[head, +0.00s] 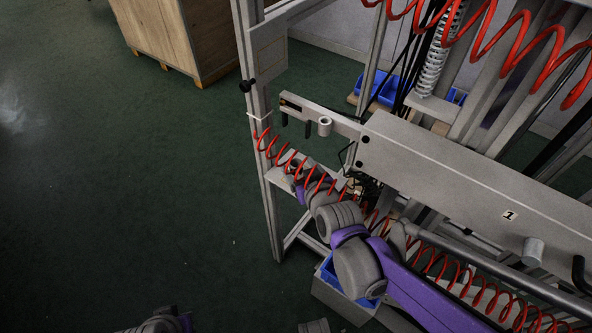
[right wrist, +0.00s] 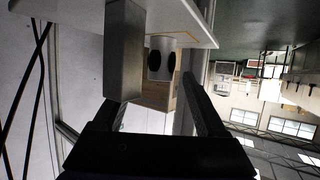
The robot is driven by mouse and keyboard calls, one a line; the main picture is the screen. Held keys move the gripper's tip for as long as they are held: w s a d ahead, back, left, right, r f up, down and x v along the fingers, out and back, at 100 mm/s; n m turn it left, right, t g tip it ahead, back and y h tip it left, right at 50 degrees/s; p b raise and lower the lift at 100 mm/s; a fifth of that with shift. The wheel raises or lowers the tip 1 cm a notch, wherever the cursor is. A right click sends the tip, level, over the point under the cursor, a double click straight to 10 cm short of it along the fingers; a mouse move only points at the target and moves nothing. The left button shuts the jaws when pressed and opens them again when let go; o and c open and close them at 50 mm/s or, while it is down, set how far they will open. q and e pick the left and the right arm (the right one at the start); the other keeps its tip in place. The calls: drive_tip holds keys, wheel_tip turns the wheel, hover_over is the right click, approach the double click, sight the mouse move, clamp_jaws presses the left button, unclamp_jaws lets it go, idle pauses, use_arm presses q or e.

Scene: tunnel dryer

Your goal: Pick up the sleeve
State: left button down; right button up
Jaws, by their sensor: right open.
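In the head view my right gripper (head: 297,170) is small, over the grey shelf (head: 284,184), partly behind red coiled hose; the sleeve is hard to make out there. My left gripper is out of view.
A grey beam (head: 450,165) marked 1 and a red coiled hose (head: 270,148) are close to my right arm. A frame post (head: 262,120) stands beside the shelf. A blue bin (head: 330,275) is below. A wooden crate (head: 165,38) stands behind. The green floor at left is clear.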

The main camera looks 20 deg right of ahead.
drive_tip(key=shift+x, duration=1.1)
clamp_jaws()
